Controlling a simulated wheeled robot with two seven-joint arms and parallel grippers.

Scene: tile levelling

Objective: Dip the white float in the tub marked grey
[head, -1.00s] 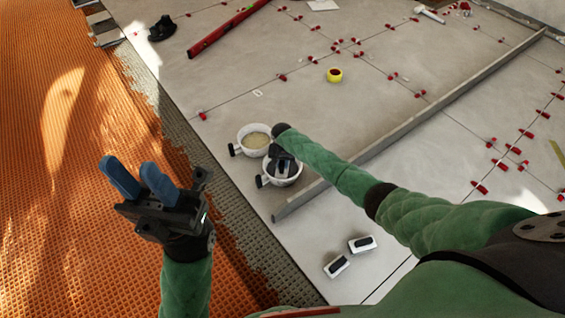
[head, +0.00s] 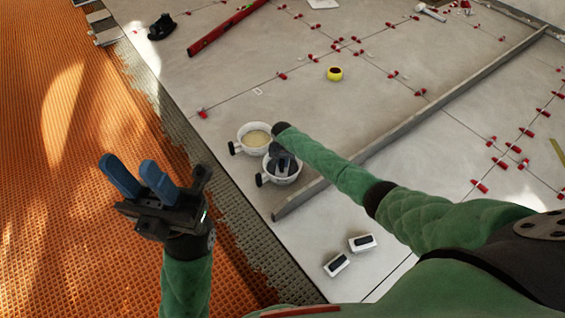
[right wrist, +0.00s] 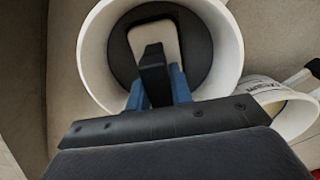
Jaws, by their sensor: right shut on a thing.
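My right gripper (head: 283,158) reaches down into the nearer white tub (head: 284,182), which has dark grey contents. In the right wrist view the blue fingers of this gripper (right wrist: 153,92) are shut on the black handle of the white float (right wrist: 150,33). The float is inside the round rim of the tub (right wrist: 95,58), over the dark contents. I cannot tell whether its underside touches them. The tub's marking is not readable. My left gripper (head: 134,176) is open and empty above the orange mat, its blue fingers apart.
A second white tub (head: 241,143) with beige contents stands just beside the first; it also shows in the right wrist view (right wrist: 292,118). Two white blocks with dark tops (head: 338,264) (head: 362,243) lie on the tiles. A long grey bar (head: 400,130) runs behind my right arm. Yellow tape (head: 334,74) lies farther back.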

